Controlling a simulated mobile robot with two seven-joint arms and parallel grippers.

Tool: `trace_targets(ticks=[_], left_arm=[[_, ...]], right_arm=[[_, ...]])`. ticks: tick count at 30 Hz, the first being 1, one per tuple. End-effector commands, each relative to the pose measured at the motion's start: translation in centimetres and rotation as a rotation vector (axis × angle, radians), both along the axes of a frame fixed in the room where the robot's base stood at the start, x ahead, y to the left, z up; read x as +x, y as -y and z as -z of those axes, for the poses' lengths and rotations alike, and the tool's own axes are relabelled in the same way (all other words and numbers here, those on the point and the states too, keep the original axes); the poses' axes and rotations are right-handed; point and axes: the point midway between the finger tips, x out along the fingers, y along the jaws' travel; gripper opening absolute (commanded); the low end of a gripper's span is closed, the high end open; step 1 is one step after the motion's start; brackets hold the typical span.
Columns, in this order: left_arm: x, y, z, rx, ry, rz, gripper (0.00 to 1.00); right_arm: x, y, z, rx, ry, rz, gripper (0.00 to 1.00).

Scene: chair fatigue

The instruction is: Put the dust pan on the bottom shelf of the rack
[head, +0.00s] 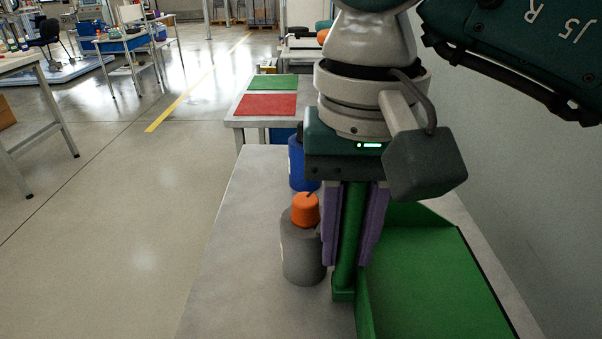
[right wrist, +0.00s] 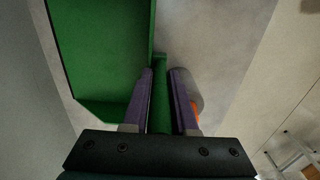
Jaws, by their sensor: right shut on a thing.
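The green dust pan (head: 425,270) is at the right of the head view, its broad pan over the grey table top (head: 235,240). My right gripper (head: 350,255) points down with its purple fingers on both sides of the dust pan's green handle, shut on it. In the right wrist view the dust pan (right wrist: 100,50) fills the upper left, and the handle runs between the fingers of my right gripper (right wrist: 161,80). I cannot tell whether the pan touches the table. My left gripper is not in view. I see no rack that I can make out.
A grey canister with an orange cap (head: 302,255) stands close left of the gripper, and a blue container (head: 302,170) stands behind it. A further table holds a green mat (head: 273,82) and a red mat (head: 266,104). A wall (head: 510,190) runs along the right. Open floor lies left.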

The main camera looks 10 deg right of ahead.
Motion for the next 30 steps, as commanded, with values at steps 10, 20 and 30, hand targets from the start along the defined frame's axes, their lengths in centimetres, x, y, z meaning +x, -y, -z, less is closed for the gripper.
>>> trace_targets(ticks=[10, 20, 30], left_arm=[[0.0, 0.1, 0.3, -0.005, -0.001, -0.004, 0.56], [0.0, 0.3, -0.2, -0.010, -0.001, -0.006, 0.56], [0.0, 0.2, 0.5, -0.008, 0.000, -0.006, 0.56]], right_arm=[[0.0, 0.0, 0.2, 0.000, 0.000, 0.000, 0.54], [0.0, 0.0, -0.3, 0.000, -0.001, 0.000, 0.56], [0.2, 0.0, -6.6, 0.000, 0.008, 0.000, 0.56]])
